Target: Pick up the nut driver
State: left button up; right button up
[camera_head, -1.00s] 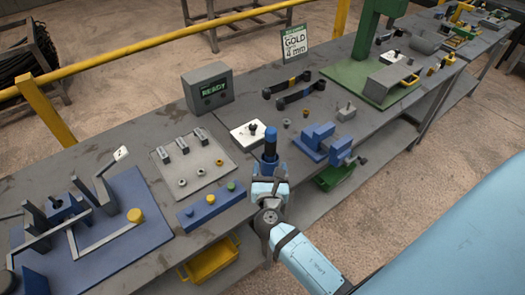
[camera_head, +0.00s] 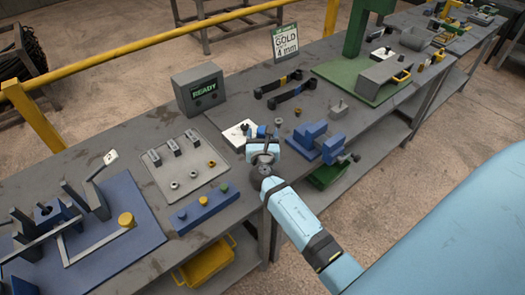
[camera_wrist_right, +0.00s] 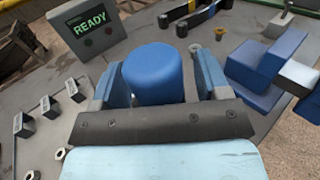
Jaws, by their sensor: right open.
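The nut driver shows as a thick blue handle. In the head view only a bit of its blue top (camera_head: 262,131) shows behind my right gripper (camera_head: 262,143), which hides the rest. In the right wrist view the rounded blue handle (camera_wrist_right: 153,72) stands between the two fingers of my right gripper (camera_wrist_right: 150,88). The fingers are open, one on each side of the handle; I cannot tell whether either touches it. The lower part of the nut driver is hidden. My left gripper is not in view.
A white plate (camera_head: 236,141) lies just left of my right gripper, and a blue vise-like block (camera_head: 318,143) stands to its right. A blue button box (camera_head: 202,210) is at the bench's front edge. A grey READY display (camera_head: 199,89) stands behind.

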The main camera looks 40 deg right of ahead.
jog(key=shift+w+d, duration=0.15)
jog(key=shift+w, duration=0.05)
jog(key=shift+s, duration=0.1)
jog(key=c, duration=1)
jog(key=shift+r, duration=0.1)
jog(key=shift+c, duration=0.9)
jog(key=shift+r, duration=0.1)
